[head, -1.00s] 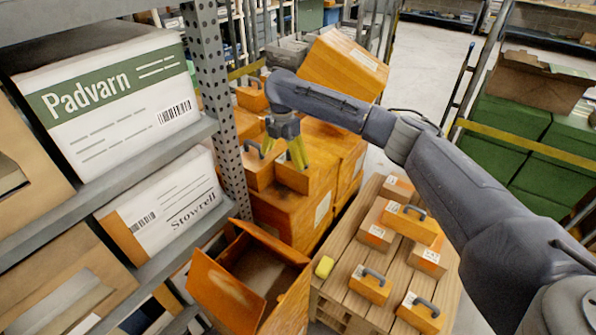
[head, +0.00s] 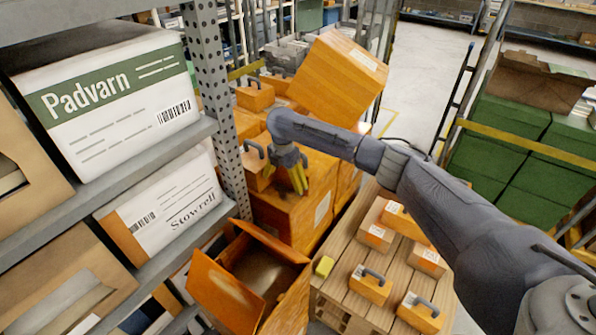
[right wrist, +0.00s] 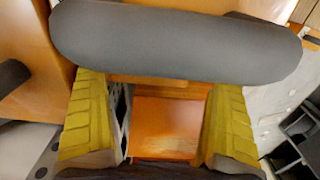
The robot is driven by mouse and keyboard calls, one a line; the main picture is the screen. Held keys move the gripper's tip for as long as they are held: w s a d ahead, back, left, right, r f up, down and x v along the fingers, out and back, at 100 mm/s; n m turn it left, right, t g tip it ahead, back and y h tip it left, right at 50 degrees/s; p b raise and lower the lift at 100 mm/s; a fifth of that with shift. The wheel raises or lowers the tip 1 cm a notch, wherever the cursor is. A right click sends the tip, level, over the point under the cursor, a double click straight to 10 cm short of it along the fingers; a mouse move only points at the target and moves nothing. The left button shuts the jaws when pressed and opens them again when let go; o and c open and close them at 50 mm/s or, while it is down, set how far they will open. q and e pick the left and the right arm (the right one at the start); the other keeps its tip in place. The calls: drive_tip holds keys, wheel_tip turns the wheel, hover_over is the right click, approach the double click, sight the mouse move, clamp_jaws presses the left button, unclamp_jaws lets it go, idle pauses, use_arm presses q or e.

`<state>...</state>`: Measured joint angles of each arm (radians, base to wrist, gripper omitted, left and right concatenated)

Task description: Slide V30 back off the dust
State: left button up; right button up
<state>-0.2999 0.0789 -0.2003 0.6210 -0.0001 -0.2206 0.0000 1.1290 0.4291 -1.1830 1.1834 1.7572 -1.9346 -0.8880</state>
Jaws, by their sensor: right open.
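No V30 lettering is readable in either view, and I cannot make out the dust. My right gripper (head: 299,182) is open and points down at the orange stack (head: 292,215) beside the rack post. An orange case with a grey handle (head: 256,165) stands on that stack, just left of the fingers. In the right wrist view the yellow fingers (right wrist: 158,120) are spread apart, with an orange surface (right wrist: 165,128) visible between them. A thick grey handle (right wrist: 175,42) crosses close above them; I cannot tell whether they touch it. My left gripper is not in view.
A tilted orange carton (head: 342,72) stands behind my right arm. An open orange box (head: 215,285) is below left, beside the grey rack post (head: 215,95).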

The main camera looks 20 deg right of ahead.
drive_tip(key=shift+f, duration=0.2)
drive_tip(key=shift+a, duration=0.1)
idle(0.4)
drive_tip(key=shift+s+a, duration=0.85)
drive_tip(key=shift+a, duration=0.25)
wheel_tip(320, 180, up, 13)
idle(0.5)
drive_tip(key=shift+w+d+f, duration=0.3)
drive_tip(key=shift+d+f, duration=0.1)
drive_tip(key=shift+f, duration=1.75)
drive_tip(key=shift+w+d+f, duration=0.25)
drive_tip(key=shift+d+f, duration=0.15)
drive_tip(key=shift+f, duration=1.8)
drive_tip(key=shift+w+d+f, duration=0.3)
drive_tip(key=shift+d+f, duration=0.1)
drive_tip(key=shift+f, duration=1.75)
drive_tip(key=shift+s+a, duration=0.1)
drive_tip(key=shift+a, duration=0.05)
